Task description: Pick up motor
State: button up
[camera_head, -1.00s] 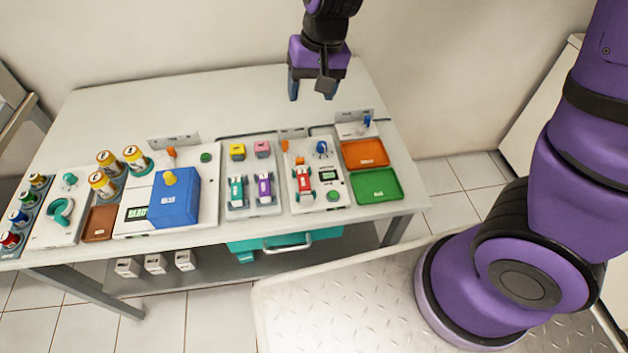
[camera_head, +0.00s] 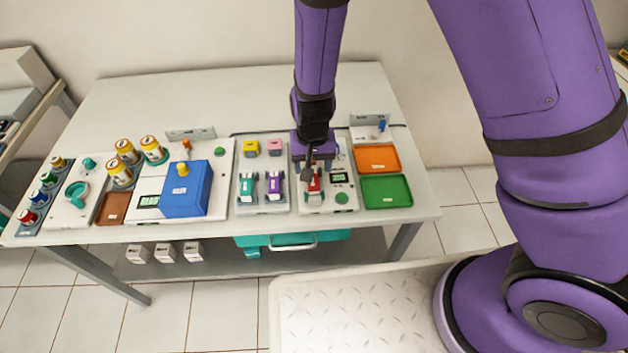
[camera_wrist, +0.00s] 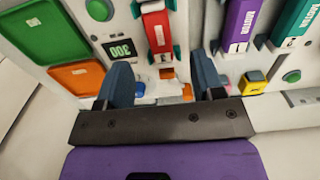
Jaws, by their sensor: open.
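Three motors are in the head view. A red one (camera_head: 314,187) rests on the white test station (camera_head: 342,198); a purple one (camera_head: 274,186) and a teal one (camera_head: 247,188) lie side by side in the tray to its left. My gripper (camera_head: 315,168) is open above the station, near the far end of the red motor. In the wrist view, the red motor (camera_wrist: 157,30) shows between and beyond my fingers, apart from both. The purple motor (camera_wrist: 238,25) and teal motor (camera_wrist: 297,22) are at upper right, with "MOTOR" labels. Part of the station is hidden by my gripper.
Orange (camera_head: 377,158) and green (camera_head: 386,191) trays lie right of the station. Yellow (camera_head: 250,148) and pink (camera_head: 275,147) blocks sit behind the motor tray. A blue box (camera_head: 187,190) stands further left. The table's back is clear.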

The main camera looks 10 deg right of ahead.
jog(key=shift+w+d+f, duration=0.1)
jog(key=shift+f, duration=1.55)
jog(key=shift+w+f, duration=0.1)
jog(key=shift+f, duration=1.5)
jog(key=c, duration=1.1)
jog(key=shift+r, duration=0.1)
